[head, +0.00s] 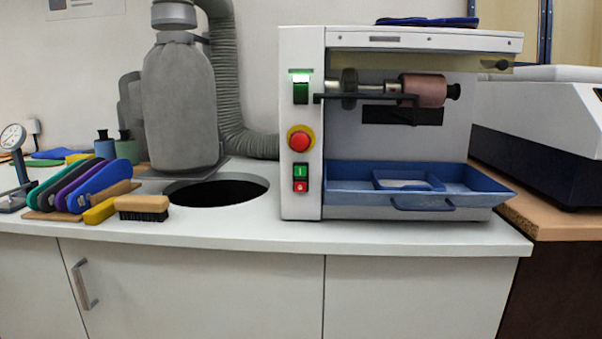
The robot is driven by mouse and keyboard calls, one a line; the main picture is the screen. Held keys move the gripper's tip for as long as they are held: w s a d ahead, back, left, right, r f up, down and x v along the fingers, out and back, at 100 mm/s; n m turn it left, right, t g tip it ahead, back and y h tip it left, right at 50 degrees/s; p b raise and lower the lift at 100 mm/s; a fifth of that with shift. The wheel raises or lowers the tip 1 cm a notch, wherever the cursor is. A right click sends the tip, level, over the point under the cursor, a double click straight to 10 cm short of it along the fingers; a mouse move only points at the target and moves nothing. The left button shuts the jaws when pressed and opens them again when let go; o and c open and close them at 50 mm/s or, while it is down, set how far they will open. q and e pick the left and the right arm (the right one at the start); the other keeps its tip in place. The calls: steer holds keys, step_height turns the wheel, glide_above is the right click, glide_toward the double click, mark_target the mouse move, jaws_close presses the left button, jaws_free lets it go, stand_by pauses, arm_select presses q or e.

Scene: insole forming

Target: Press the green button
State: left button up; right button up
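The green button (301,171) is on the front left panel of a white grinding machine (302,120). It has a white mark and sits directly above a red button (301,186). A larger round red knob on a yellow ring (299,141) is higher on the same panel. Above that, a green lit indicator (301,78) glows over a dark green rocker (301,94). Nothing covers the green button. Neither of my grippers shows in the head view.
A blue tray (345,198) sits in the machine below its roller (424,90). Left of the machine, the white counter (420,240) has a dark round hole (215,190), a brush (142,207) and several insoles (100,183). The counter's front edge is clear before the panel.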

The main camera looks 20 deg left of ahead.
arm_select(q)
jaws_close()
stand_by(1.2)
